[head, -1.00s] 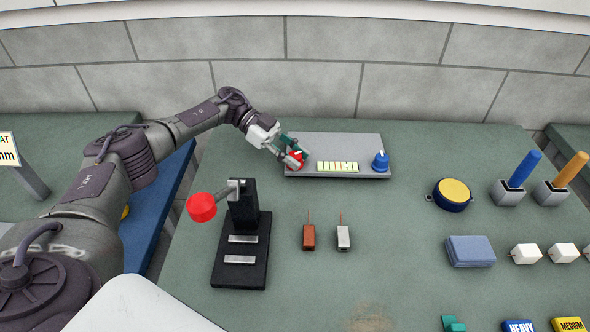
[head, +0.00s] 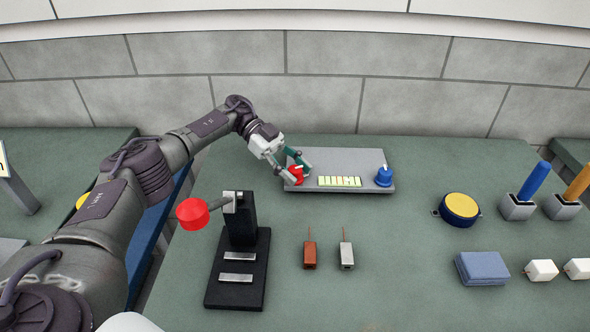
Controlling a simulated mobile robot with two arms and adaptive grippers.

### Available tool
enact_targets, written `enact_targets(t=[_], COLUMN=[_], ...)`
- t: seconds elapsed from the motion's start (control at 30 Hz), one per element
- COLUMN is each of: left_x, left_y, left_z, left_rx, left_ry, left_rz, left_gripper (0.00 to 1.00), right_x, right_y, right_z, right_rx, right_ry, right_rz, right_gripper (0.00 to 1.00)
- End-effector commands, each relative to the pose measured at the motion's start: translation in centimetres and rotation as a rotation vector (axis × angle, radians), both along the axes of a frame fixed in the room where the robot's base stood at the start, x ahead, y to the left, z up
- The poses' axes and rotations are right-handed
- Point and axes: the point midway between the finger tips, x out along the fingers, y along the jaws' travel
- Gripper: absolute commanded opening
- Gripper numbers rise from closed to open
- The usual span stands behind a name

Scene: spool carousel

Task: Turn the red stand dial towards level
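The red stand dial (head: 296,174) sits at the left end of a grey stand plate (head: 340,160) at the back of the table. My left gripper (head: 298,172) is at the red dial, with its fingers on either side of it, and looks closed on it. The fingers hide part of the dial. A pale level strip with yellow-green segments (head: 340,182) lies in the middle of the plate. A blue dial (head: 384,176) stands at its right end. My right gripper is not in the view.
A black stand (head: 240,270) with a red knob (head: 192,214) on an arm is in front. A brown piece (head: 310,255) and a grey piece (head: 346,255) lie mid-table. A yellow-topped round case (head: 460,208) and a blue block (head: 481,268) are at the right.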

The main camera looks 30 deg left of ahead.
Motion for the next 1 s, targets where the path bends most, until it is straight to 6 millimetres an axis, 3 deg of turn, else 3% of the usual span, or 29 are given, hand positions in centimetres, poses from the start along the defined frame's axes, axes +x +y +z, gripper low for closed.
enact_targets(t=[0.43,0.8,1.0], left_x=[0.0,0.0,0.0], left_y=[0.0,0.0,0.0], left_z=[0.7,7.5,9.6], left_rx=[0.001,0.001,0.001], left_ry=[-0.001,-0.004,-0.001], left_rz=[0.001,-0.001,0.0], left_gripper=[0.59,0.59,0.59], right_x=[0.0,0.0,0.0], right_y=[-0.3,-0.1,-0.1], right_z=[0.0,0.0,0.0], right_rx=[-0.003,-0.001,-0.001], right_ry=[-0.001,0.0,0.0], right_rz=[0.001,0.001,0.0], right_gripper=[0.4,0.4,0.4])
